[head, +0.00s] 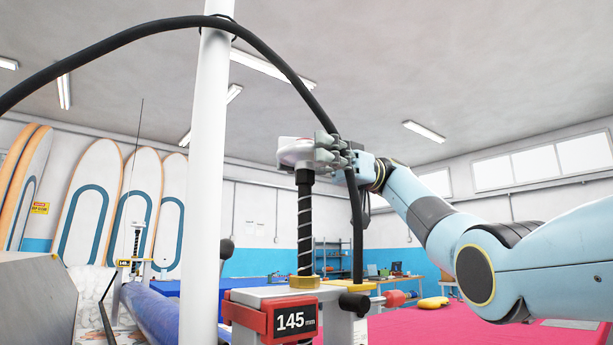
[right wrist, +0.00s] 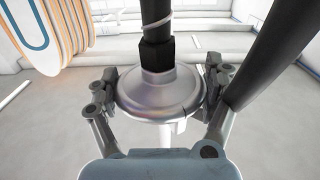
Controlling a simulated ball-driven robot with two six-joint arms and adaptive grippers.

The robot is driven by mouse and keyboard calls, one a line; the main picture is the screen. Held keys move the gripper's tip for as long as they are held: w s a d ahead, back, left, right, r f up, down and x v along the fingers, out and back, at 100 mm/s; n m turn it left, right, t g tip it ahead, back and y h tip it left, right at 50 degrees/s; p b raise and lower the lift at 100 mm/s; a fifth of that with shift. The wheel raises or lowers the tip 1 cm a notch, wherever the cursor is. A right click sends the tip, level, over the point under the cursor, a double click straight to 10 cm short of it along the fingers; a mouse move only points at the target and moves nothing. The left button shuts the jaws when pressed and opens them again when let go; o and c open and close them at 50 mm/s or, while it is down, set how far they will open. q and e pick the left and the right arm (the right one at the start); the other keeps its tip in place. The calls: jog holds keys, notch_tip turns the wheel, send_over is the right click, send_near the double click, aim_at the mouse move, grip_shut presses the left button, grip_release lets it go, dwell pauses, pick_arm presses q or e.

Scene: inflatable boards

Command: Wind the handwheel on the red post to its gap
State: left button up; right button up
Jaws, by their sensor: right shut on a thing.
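The handwheel (head: 293,152) is a pale metal disc with a red mark on top. It sits on a black screw with a white spiral line (head: 305,230), which rises upright from a brass nut. Below is the red bracket (head: 252,316) of the post, whose display (head: 296,320) reads 145 mm. My right gripper (head: 328,152) is shut on the handwheel from the right. In the right wrist view, the fingers of my gripper (right wrist: 160,92) lie on both sides of the silver wheel (right wrist: 150,98). My left gripper is not in view.
A white pole (head: 206,170) stands left of the handwheel, and a black hose (head: 290,75) arcs over it. Another post with a display (head: 123,263) and a blue roll (head: 160,315) are at the left.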

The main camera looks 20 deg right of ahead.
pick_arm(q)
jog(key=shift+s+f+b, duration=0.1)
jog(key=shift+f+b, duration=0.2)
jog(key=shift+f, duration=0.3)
pick_arm(e)
jog(key=shift+f+g, duration=0.2)
jog(key=shift+g, duration=0.1)
jog(key=o, duration=1)
jog(key=shift+a, duration=0.1)
jog(key=shift+r, duration=0.15)
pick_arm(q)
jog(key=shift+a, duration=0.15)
